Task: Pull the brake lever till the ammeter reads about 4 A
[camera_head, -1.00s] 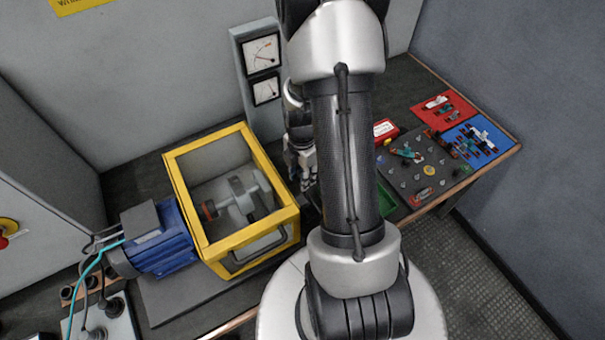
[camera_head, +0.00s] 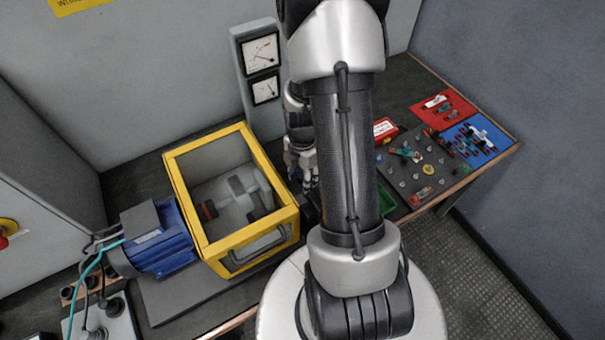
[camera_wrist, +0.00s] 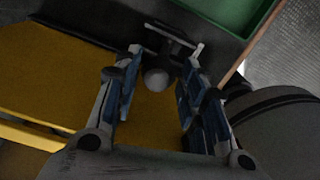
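My gripper (camera_wrist: 157,95) is open in the wrist view, its two blue-padded fingers apart. A grey ball knob (camera_wrist: 156,78), apparently the brake lever's, shows between the fingers towards the tips; I cannot tell whether either finger touches it. In the head view my gripper (camera_head: 302,172) is just right of the yellow-framed guard, partly behind my arm, and the lever cannot be made out. Two dial meters stand on a grey post, an upper meter (camera_head: 261,53) and a lower meter (camera_head: 265,90). I cannot tell which is the ammeter, and the scales are too small to read.
The yellow-framed guard (camera_head: 182,205) encloses a shaft part (camera_head: 240,195), with a blue motor (camera_head: 160,240) on its left. A green tray (camera_head: 388,200), dark pegged board (camera_head: 420,170), red mat (camera_head: 458,103) and blue mat (camera_head: 497,152) lie to the right of my arm.

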